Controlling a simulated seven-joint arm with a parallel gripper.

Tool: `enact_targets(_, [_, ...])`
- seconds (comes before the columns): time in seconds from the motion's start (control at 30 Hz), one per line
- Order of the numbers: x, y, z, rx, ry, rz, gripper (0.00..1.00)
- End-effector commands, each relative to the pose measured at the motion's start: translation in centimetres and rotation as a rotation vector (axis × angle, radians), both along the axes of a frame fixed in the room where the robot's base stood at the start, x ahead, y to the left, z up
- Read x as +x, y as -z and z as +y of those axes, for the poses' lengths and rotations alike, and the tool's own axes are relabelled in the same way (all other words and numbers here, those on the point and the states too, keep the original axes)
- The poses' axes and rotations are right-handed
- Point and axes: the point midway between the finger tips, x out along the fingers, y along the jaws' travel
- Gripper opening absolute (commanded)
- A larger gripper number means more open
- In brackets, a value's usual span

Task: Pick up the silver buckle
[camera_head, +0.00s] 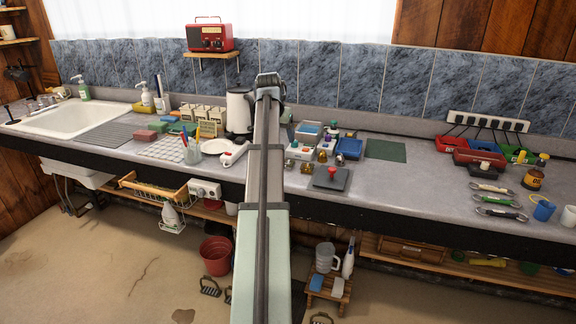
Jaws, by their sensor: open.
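I cannot make out a silver buckle for certain. Several small items, some of them metallic (306,167), lie on the grey counter (390,190) just right of my arm, too small to identify. Three silver elongated pieces with coloured middles (500,200) lie on the counter at the right. My arm runs from the bottom middle up over the counter, its far end in front of the tiled wall. My gripper's fingers do not show; they seem hidden behind the arm, which also covers part of the counter.
The counter's middle right is clear.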

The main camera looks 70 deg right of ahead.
Motion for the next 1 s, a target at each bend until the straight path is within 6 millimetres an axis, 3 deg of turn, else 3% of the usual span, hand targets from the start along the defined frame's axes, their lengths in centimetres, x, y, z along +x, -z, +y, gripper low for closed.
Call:
enact_targets(0.5, [-0.3,6.6,-2.8,0.001,0.004,0.001,0.74])
enact_targets(1.0, [-0.7,9.4,-3.9,0.001,0.004,0.001,0.74])
